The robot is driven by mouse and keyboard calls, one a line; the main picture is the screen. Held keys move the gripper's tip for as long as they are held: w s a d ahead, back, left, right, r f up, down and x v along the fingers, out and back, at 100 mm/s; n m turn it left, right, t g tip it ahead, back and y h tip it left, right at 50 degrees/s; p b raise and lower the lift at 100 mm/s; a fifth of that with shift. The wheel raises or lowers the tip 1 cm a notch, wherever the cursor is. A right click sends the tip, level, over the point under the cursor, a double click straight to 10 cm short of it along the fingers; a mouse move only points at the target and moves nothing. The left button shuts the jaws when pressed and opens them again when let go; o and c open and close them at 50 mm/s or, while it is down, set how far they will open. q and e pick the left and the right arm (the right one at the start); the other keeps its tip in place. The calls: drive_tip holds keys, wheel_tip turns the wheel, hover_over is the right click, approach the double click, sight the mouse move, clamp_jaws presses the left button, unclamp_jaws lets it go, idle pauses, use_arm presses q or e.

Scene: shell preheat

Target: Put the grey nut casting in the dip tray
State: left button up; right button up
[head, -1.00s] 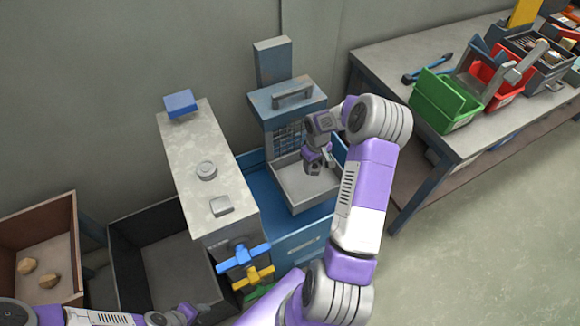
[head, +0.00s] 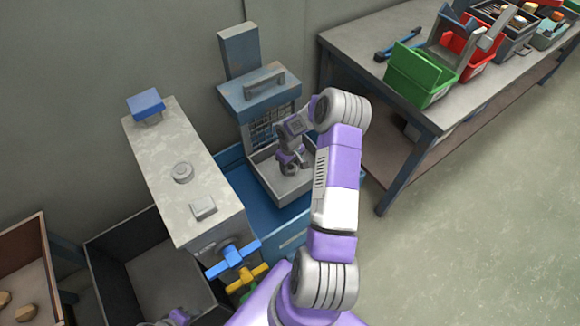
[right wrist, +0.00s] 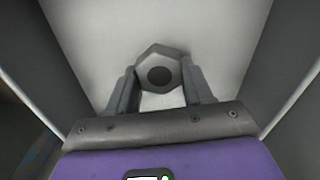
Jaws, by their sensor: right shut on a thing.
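The grey nut casting (right wrist: 160,59) is a hexagonal ring with a dark hole. In the right wrist view it sits between the two fingers of my right gripper (right wrist: 160,88), which is shut on it. In the head view my right gripper (head: 291,170) points down inside the outline of the light grey dip tray (head: 284,189), and the nut is hidden. The tray's pale floor (right wrist: 95,40) lies behind the nut in the wrist view; I cannot tell whether they touch. A small purple part of my left arm shows at the head view's bottom edge; its jaws are unclear.
A blue housing with a handled hood (head: 262,88) stands behind the tray. A grey-topped cabinet (head: 165,150) with blue and yellow valve handles is to the left. Dark and brown bins (head: 105,262) lie further left. A bench (head: 350,50) with coloured bins is at right.

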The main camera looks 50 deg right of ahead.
sight(290, 167)
drive_tip(key=shift+r, duration=0.15)
drive_tip(key=o, duration=0.8)
drive_tip(key=shift+f, duration=0.25)
drive_tip(key=shift+c, duration=0.2)
drive_tip(key=o, duration=0.4)
drive_tip(key=shift+o, duration=0.2)
drive_tip(key=shift+r, duration=0.1)
wheel_tip(290, 167, up, 12)
drive_tip(key=p, duration=0.3)
drive_tip(key=shift+r+p, duration=0.15)
drive_tip(key=shift+p, duration=0.25)
